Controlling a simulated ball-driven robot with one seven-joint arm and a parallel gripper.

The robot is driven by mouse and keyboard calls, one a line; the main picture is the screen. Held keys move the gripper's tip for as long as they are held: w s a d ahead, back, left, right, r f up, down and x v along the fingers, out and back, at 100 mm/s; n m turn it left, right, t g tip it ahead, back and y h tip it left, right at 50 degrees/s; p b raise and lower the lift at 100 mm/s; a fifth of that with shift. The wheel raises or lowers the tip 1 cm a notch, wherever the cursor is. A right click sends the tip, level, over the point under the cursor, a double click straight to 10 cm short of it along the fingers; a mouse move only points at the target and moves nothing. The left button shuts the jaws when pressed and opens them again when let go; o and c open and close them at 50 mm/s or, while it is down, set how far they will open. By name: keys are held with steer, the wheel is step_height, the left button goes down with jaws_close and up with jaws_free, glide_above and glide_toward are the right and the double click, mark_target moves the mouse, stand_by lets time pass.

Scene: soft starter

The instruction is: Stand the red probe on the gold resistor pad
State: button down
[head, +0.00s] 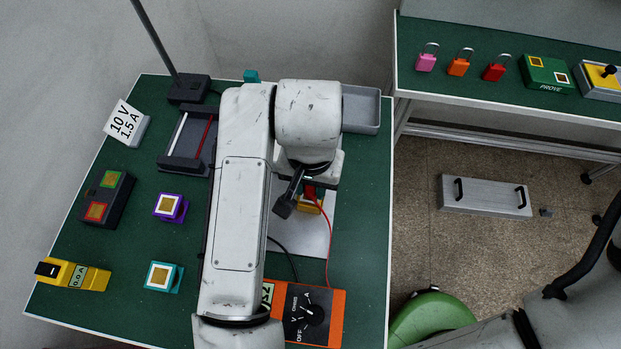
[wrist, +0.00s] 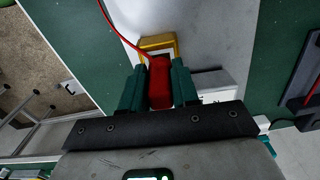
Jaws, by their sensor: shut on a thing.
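The red probe (wrist: 160,82) is held between the two teal fingers of my gripper (wrist: 159,88) in the wrist view. Its red lead runs up and away from it. The gold resistor pad (wrist: 158,43) shows as a gold frame with a pale middle just beyond the probe's end; I cannot tell whether they touch. In the head view, my gripper (head: 297,192) is partly hidden by my arm. The red probe (head: 310,188) shows there above the gold pad block (head: 308,206), which sits on a pale plate.
An orange meter (head: 312,315) with a dial stands near the front edge. Purple (head: 170,206) and teal (head: 163,277) pad blocks stand at the left. A dark rack (head: 186,140) and grey tray (head: 361,110) lie farther back. The green table is clear right of the plate.

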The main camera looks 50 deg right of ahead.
steer(key=c, duration=0.8)
jaws_free()
step_height(320, 180, up, 11)
steer(key=shift+f+p, duration=0.15)
steer(key=shift+p, duration=0.2)
